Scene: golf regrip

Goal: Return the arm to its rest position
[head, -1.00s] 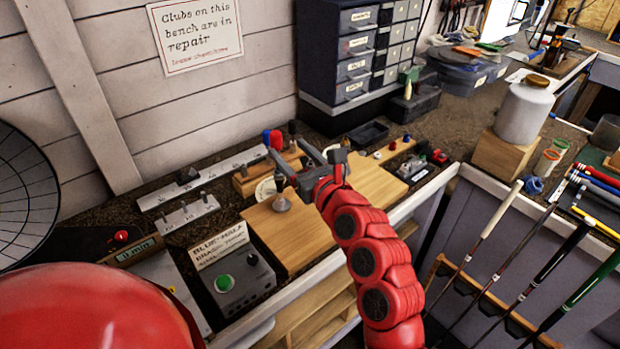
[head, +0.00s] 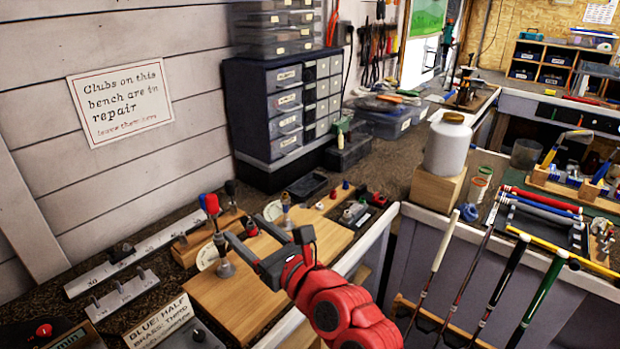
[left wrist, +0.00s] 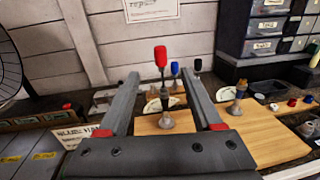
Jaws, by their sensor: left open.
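My left gripper (head: 242,226) is open at the end of my red arm, above the wooden board (head: 240,295) on the bench. A red-capped tool (head: 212,204) stands upright on a grey base on that board. In the left wrist view the red-capped tool (left wrist: 160,57) shows between the two spread fingers, with nothing gripped. In the head view one fingertip appears close to its stem; I cannot tell whether they touch. My right gripper is not in view.
A blue-and-tan piece (head: 286,205) stands on the board beyond the gripper. Blue- and black-topped tools stand behind on a wooden block (head: 190,250). A drawer cabinet (head: 288,105) is at the back. Golf clubs (head: 440,240) lean in a rack at right.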

